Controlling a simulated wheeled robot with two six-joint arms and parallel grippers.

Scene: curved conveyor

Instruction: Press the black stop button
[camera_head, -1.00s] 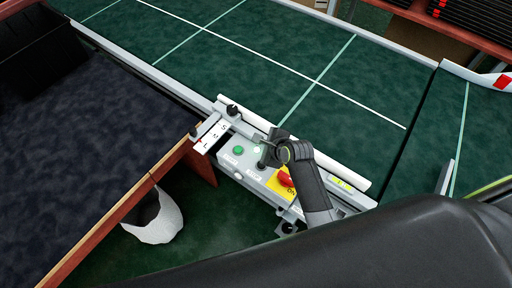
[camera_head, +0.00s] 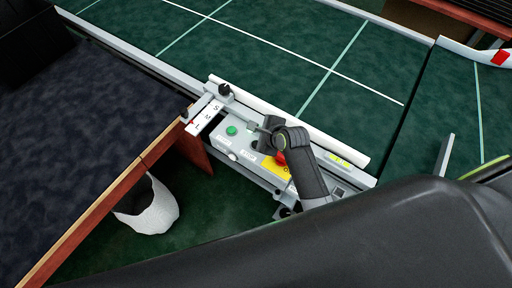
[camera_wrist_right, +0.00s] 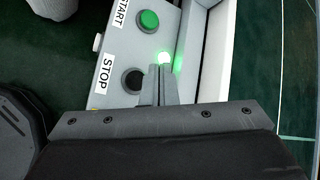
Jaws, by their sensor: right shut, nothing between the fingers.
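The black stop button (camera_wrist_right: 132,80) sits on the grey control panel beside the printed word STOP in the right wrist view. In the head view it is hidden by my right gripper. My right gripper (camera_wrist_right: 160,74) is shut and empty, its tips just right of the black button and below a glowing green light (camera_wrist_right: 164,58). I cannot tell whether the tips touch the panel. In the head view the right gripper (camera_head: 262,148) is over the middle of the panel (camera_head: 222,142). My left gripper is not in view.
A green button (camera_head: 231,130) is further up the panel, beside the word START. A red emergency knob (camera_head: 280,158) on a yellow plate is close to my right gripper. The green conveyor (camera_head: 260,85) runs behind; a dark table (camera_head: 80,150) and white bin (camera_head: 148,205) are left.

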